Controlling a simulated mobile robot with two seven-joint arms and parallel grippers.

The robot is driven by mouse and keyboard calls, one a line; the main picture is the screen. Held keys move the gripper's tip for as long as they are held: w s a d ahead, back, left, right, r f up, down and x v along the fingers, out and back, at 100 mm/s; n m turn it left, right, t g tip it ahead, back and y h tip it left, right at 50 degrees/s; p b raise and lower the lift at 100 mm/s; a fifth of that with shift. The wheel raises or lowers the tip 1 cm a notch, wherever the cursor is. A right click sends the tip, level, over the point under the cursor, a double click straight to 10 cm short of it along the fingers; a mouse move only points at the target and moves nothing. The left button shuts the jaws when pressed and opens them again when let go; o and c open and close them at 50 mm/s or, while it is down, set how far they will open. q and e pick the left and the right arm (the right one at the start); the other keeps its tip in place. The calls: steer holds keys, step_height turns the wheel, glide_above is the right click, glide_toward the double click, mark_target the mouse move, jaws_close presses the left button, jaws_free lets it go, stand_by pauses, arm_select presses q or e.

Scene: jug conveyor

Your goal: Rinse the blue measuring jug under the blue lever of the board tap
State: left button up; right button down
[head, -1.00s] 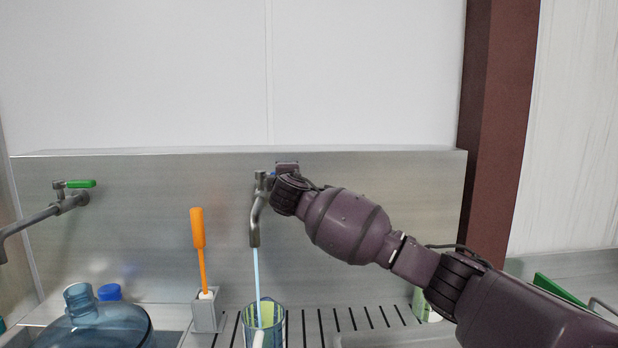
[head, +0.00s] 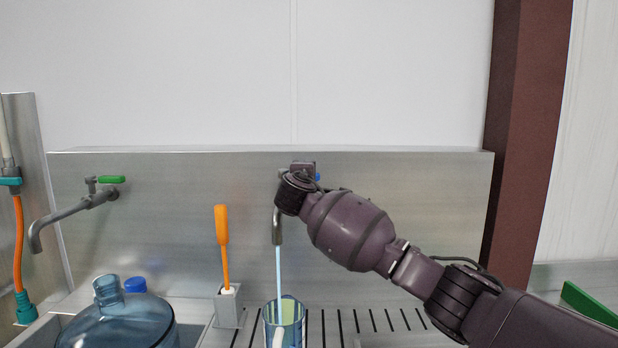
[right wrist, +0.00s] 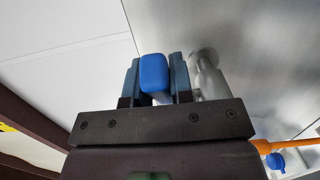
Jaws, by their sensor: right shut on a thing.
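My right gripper (head: 303,167) is at the board tap. In the right wrist view its two fingers (right wrist: 155,80) are on either side of the blue lever (right wrist: 153,72), and the gripper is shut on it. A bit of the blue lever (head: 317,177) also shows at the gripper's right in the head view. My gripper hides the tap's upper body; its spout (head: 277,228) hangs below. A stream of water (head: 278,270) runs from it into the clear bluish measuring jug (head: 292,312) below. The jug's lower part is cut off. My left gripper is not in view.
Left of the jug, an orange-handled brush (head: 222,245) stands in a grey holder (head: 229,308). Further left are a large blue bottle (head: 120,325), a blue cap (head: 135,285), a green-levered tap (head: 75,205) and an orange hose (head: 18,245). A slotted drainboard (head: 410,320) lies to the right.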

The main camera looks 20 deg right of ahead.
steer(key=c, duration=1)
jaws_free()
steer(key=shift+s, duration=0.15)
steer(key=b+v, duration=0.1)
steer(key=v, duration=0.9)
steer(key=shift+s+a, duration=0.15)
steer(key=shift+s, duration=0.1)
steer(key=shift+f, duration=0.1)
